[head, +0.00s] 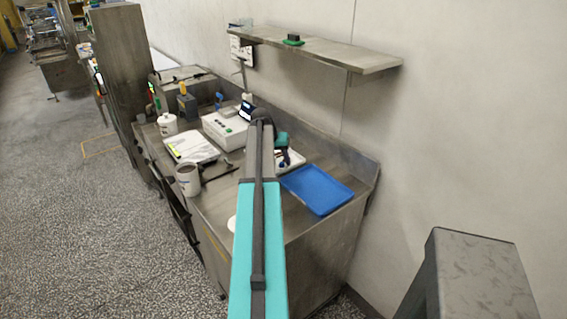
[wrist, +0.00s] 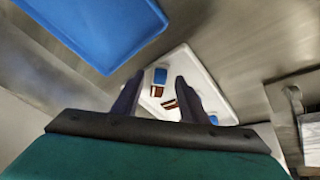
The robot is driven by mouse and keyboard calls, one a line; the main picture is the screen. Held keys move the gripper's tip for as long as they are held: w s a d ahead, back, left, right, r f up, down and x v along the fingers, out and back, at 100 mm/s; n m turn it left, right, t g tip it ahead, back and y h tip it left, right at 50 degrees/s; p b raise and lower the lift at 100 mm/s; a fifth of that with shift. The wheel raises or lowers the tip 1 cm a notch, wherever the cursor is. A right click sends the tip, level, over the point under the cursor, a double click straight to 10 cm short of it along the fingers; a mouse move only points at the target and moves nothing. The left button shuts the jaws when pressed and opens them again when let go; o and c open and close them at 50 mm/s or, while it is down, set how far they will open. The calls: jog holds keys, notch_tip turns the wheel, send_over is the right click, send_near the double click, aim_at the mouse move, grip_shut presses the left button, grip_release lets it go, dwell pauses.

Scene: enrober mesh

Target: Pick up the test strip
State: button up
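A white tray (wrist: 206,69) lies on the steel bench, and it shows partly behind my arm in the head view (head: 297,158). Small strip-like pieces lie in it: a brown-and-white piece (wrist: 169,103), a brown piece (wrist: 157,91) and a blue piece (wrist: 160,76). I cannot tell for sure which is the test strip. My gripper (wrist: 159,78) points down over the tray with its two dark fingers apart. The pieces show between the fingers, and nothing is held. In the head view my gripper (head: 284,156) is partly hidden by my arm.
A blue tray (head: 316,189) lies right of the white tray. To the left are a white device (head: 225,131), papers (head: 192,148) and a mug (head: 187,180). A wall shelf (head: 315,50) hangs above the back of the bench (head: 330,228).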

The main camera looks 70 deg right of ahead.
jog(key=shift+s+d+f, duration=0.1)
jog(key=shift+d+f, duration=0.15)
jog(key=shift+f, duration=0.3)
grip_shut()
